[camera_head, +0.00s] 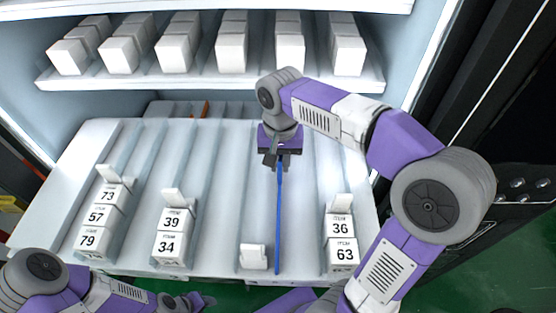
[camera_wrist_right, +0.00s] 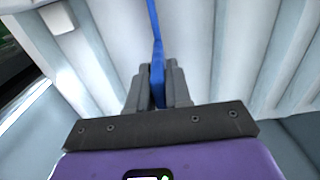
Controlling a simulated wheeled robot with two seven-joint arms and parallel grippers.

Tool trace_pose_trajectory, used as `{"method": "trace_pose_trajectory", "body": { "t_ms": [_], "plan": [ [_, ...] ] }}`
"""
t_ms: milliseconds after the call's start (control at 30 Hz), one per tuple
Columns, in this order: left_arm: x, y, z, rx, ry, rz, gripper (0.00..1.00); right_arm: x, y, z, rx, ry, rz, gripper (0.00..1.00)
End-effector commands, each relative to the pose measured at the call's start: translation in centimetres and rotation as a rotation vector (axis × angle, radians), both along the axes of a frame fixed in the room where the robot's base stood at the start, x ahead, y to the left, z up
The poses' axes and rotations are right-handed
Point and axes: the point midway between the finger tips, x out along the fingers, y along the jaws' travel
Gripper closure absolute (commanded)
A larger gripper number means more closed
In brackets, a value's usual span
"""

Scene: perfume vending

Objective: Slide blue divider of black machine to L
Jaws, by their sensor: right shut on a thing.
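The blue divider (camera_head: 279,222) is a thin upright strip running front to back on the white lower shelf of the machine (camera_head: 220,180). My right gripper (camera_head: 279,163) is at the back end of the divider and shut on it. In the right wrist view, the blue divider (camera_wrist_right: 157,60) passes between the two grey fingers of my right gripper (camera_wrist_right: 157,85). My left arm shows at the bottom left of the head view; its gripper (camera_head: 197,301) is low at the front edge, and its fingers are not clear.
Numbered white boxes stand in lanes: several at the left (camera_head: 97,216), two at the middle left (camera_head: 174,232) and two at the right (camera_head: 341,238). A small white pusher (camera_head: 253,256) sits just left of the divider's front end. An upper shelf (camera_head: 210,82) holds several white boxes.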

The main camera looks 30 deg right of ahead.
Motion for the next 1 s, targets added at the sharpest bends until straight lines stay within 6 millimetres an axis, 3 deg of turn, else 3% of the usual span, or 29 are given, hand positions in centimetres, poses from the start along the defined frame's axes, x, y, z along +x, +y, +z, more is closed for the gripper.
{"method": "trace_pose_trajectory", "body": {
  "t_ms": [100, 233, 567, 600, 700, 1000],
  "plan": [
    [0.0, 0.0, -0.1, 0.000, 0.000, 0.000, 0.55, -1.2, -2.1, 0.0, -0.002, 0.000, -0.007, 1.00],
    [0.0, 0.0, -0.1, 0.000, 0.000, 0.000, 0.55, -2.2, -3.6, 0.1, -0.002, 0.000, -0.005, 1.00],
    [0.0, 0.0, -0.1, 0.000, 0.000, 0.000, 0.55, -2.4, -4.0, 0.0, -0.004, 0.003, -0.003, 1.00],
    [0.0, 0.0, -0.1, 0.000, 0.000, 0.000, 0.55, -2.4, -4.0, 0.0, -0.005, 0.003, -0.003, 0.75],
    [0.0, 0.0, -0.1, 0.000, 0.000, 0.000, 0.55, -2.4, -4.0, 0.0, -0.004, 0.003, -0.003, 0.61],
    [0.0, 0.0, -0.1, 0.000, 0.000, 0.000, 0.55, -2.3, -3.8, 0.2, -0.002, 0.000, -0.002, 0.61]
  ]
}}
